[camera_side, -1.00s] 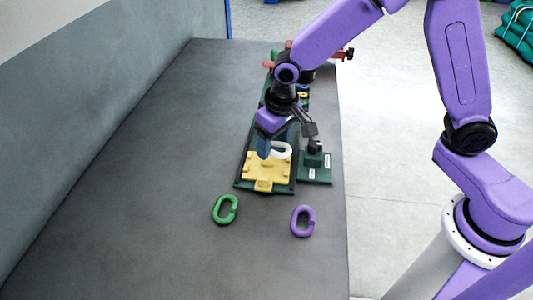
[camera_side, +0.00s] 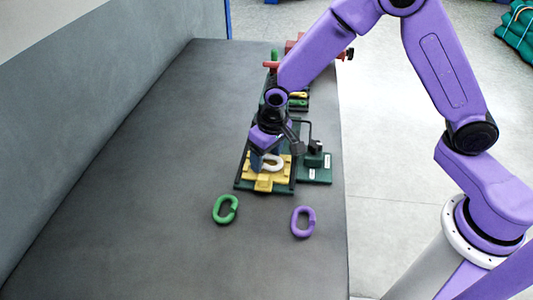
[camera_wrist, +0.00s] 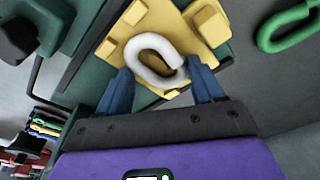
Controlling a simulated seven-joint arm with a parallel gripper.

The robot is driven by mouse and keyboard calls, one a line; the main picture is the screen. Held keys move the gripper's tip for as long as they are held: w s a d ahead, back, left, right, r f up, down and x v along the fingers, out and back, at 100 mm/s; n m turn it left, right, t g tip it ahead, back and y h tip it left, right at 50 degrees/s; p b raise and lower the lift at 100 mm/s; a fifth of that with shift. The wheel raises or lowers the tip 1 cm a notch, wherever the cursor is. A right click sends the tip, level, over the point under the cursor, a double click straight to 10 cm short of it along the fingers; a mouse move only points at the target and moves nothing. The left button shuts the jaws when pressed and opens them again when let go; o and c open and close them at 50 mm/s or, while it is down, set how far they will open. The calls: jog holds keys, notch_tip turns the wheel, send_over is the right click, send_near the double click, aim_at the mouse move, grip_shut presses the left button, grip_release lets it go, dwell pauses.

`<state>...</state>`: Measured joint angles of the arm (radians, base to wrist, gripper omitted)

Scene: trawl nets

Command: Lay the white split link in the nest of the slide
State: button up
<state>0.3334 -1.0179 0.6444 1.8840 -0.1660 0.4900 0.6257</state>
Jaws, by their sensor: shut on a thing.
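The white split link (camera_side: 271,163) is held by my gripper (camera_side: 260,164) just over the yellow slide (camera_side: 264,183). In the wrist view the white link (camera_wrist: 139,55) lies between the two blue fingertips of my gripper (camera_wrist: 157,80), with the yellow slide (camera_wrist: 165,16) right behind it. An oval recess shows through the link's opening. I cannot tell whether the link touches the slide. The slide sits on a dark green base (camera_side: 240,186).
A green link (camera_side: 225,210) and a purple link (camera_side: 303,222) lie on the grey table in front of the base. A dark green block with a black post (camera_side: 315,160) stands right of the slide. The table's left side is clear.

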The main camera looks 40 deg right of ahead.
jog(key=o, duration=1.1)
jog(key=shift+f, duration=0.1)
jog(key=shift+c, duration=0.2)
notch_tip(320, 180, up, 12)
jog(key=s, duration=0.2)
jog(key=s+d+n, duration=0.5)
jog(key=s+d, duration=0.2)
jog(key=s, duration=0.6)
jog(key=s+d+r+n+g, duration=0.1)
jog(key=s+d+n, duration=0.4)
jog(key=s, duration=0.8)
jog(key=shift+d+r+g, duration=0.3)
jog(key=shift+d, duration=0.85)
